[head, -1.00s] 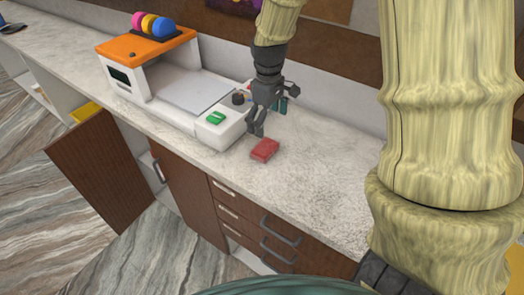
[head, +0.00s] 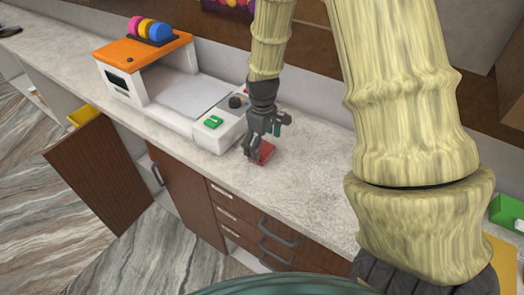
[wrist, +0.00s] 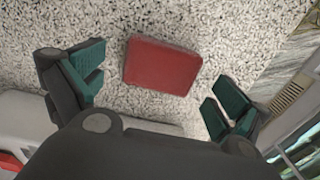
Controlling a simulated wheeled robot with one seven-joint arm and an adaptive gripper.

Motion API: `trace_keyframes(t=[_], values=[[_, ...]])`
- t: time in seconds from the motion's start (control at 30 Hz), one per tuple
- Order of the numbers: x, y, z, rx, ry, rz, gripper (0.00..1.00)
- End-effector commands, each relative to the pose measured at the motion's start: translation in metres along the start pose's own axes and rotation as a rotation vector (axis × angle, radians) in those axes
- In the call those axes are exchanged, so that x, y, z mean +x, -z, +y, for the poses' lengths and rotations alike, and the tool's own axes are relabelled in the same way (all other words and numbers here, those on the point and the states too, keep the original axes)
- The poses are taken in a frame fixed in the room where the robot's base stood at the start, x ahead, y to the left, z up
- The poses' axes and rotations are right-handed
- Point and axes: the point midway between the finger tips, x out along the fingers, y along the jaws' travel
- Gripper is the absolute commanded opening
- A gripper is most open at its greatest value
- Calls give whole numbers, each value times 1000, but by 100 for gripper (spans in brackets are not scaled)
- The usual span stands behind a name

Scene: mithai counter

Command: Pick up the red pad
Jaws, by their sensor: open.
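The red pad (head: 265,153) lies flat on the speckled stone counter (head: 318,178), just right of the white machine. In the head view my gripper (head: 255,152) is low over it and hides part of it. In the wrist view the whole red pad (wrist: 162,66) shows between and slightly beyond the green-lined fingers of my gripper (wrist: 158,98). The fingers are spread wide and empty. I cannot tell the exact height of the fingertips above the counter.
A white machine (head: 178,98) with an orange top (head: 143,57) stands close to the left of my gripper. It carries a green button (head: 213,122) and a dark knob (head: 237,101). The counter's front edge is close to the pad.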

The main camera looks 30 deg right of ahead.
Motion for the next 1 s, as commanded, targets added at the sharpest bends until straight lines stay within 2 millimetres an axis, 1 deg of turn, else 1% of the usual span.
trace_keyframes(t=[0.13,0.3,0.63,0.67,0.7,0.87,0.9,0.97,1.0], values=[[14,0,-2,0,2,-2,100],[25,0,-2,0,1,-1,100],[29,0,-2,0,0,1,100],[29,0,-2,0,0,1,96],[29,0,-2,0,0,0,89],[29,0,-2,0,0,0,60],[29,0,-2,0,0,0,56],[29,0,-2,0,0,0,56],[29,0,-2,0,0,0,52]])
